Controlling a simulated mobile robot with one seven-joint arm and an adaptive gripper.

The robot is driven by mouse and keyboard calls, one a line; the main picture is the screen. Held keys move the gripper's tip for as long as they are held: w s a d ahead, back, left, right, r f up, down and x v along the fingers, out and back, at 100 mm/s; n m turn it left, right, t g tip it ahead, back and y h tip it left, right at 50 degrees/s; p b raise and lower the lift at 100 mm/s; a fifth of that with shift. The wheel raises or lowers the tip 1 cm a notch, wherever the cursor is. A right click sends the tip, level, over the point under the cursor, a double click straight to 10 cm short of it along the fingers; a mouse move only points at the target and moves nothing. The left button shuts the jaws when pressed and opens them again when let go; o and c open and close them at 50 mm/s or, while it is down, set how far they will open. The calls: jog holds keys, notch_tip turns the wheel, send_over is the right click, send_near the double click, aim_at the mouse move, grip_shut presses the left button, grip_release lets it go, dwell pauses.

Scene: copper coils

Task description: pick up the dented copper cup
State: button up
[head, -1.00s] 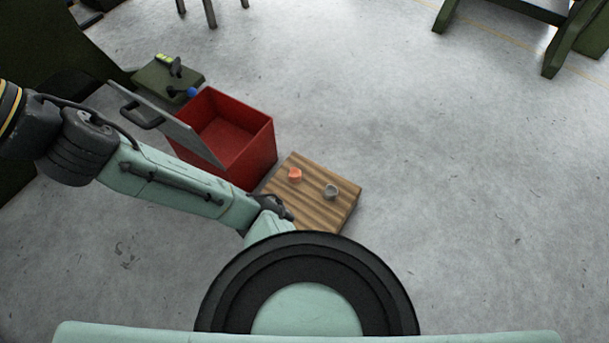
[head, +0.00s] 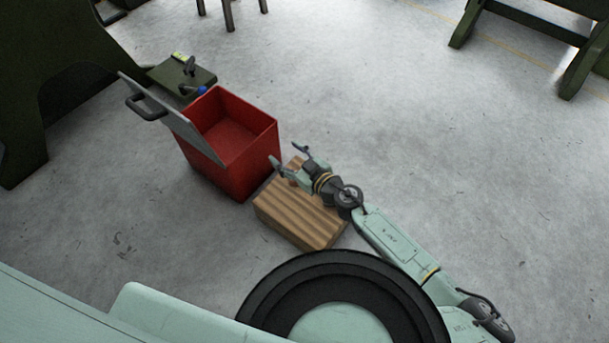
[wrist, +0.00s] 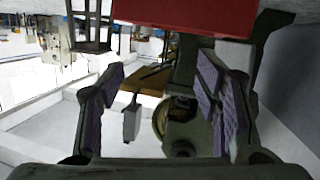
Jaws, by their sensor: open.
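My gripper (head: 287,155) is open, with its two fingers apart above the far side of the wooden block (head: 290,222). In the wrist view its two purple-padded fingers (wrist: 162,72) are spread, and I make out no cup between them. In the head view a small reddish patch (head: 292,182) shows beside the fingers over the block. It may be the copper-coloured cup, mostly hidden by my gripper. The grey cup cannot be seen now, and my gripper and wrist cover where it stood. I cannot make out a dent.
A red open box (head: 245,178) stands close to the left of the block, with its grey lid (head: 178,122) raised. A dark green case (head: 168,76) with tools is behind it. A green bench (head: 530,30) is at the far right. The concrete floor between is clear.

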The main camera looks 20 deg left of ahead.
jog(key=s+d+f, duration=0.1)
jog(key=d+f, duration=0.2)
jog(key=s+d+f+m+h, duration=0.1)
jog(key=d+f, duration=0.1)
jog(key=f, duration=0.1)
jog(key=s+d+f+m+h, duration=0.1)
jog(key=d+f, duration=0.2)
jog(key=shift+s+d+f, duration=0.1)
jog(key=shift+d+f, duration=0.2)
jog(key=shift+f, duration=0.1)
jog(key=shift+a+f+m, duration=0.1)
jog(key=shift+f+m, duration=0.2)
jog(key=shift+f, duration=0.05)
jog(key=x, duration=0.3)
jog(key=b+x, duration=0.1)
jog(key=x, duration=0.6)
jog(key=shift+f+b, duration=0.3)
jog(key=shift+b, duration=0.1)
jog(key=shift+c, duration=0.2)
jog(key=c, duration=1.2)
jog(key=shift+o, duration=0.2)
